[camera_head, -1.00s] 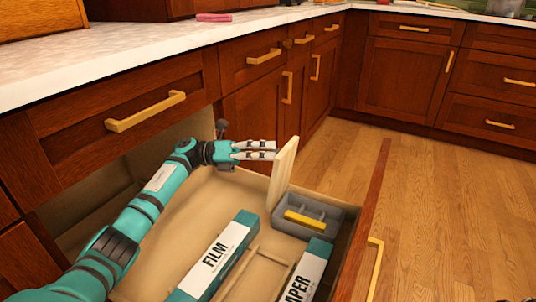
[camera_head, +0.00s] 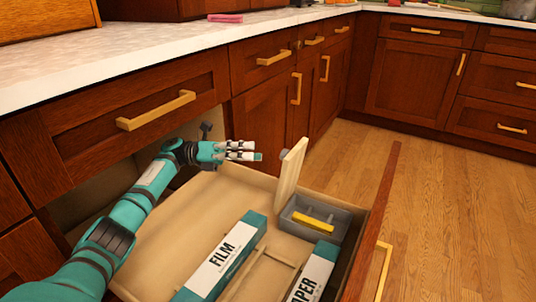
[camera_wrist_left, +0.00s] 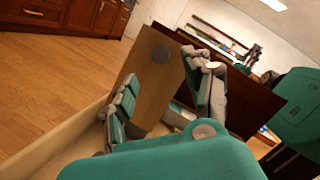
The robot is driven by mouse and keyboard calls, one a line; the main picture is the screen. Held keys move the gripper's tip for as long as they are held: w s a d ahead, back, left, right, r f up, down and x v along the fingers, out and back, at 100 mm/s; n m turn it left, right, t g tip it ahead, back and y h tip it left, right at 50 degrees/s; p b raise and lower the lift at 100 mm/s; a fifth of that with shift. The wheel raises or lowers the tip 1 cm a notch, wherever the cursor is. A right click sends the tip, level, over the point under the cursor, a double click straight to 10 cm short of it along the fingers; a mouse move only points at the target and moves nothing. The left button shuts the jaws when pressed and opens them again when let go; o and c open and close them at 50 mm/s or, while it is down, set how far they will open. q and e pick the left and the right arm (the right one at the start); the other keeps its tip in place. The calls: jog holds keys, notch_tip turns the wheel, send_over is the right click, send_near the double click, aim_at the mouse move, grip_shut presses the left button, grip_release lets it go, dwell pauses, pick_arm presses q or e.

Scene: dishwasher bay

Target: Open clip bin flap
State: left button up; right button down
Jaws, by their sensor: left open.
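The clip bin (camera_head: 335,229) is a grey open box at the far end of the pulled-out drawer, with a yellow piece (camera_head: 312,222) inside. Its wooden flap (camera_head: 291,176) stands up on the bin's left side, tilted slightly, so the bin's inside shows. A small grey round knob (camera_head: 284,153) is on the flap's left face. My left gripper (camera_head: 259,151) is open and empty, a short gap left of the flap. In the left wrist view the flap (camera_wrist_left: 140,75) shows beyond and between the open fingers (camera_wrist_left: 165,100). My right gripper is out of view.
The drawer (camera_head: 180,222) also holds a FILM box (camera_head: 224,258) and a PAPER box (camera_head: 312,275), with thin wooden dividers between them. The cabinet front and counter (camera_head: 120,60) rise on the left. Open floor (camera_head: 460,215) lies right of the drawer.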

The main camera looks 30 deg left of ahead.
pick_arm(q)
jog(key=v, duration=0.5)
dwell(0.5)
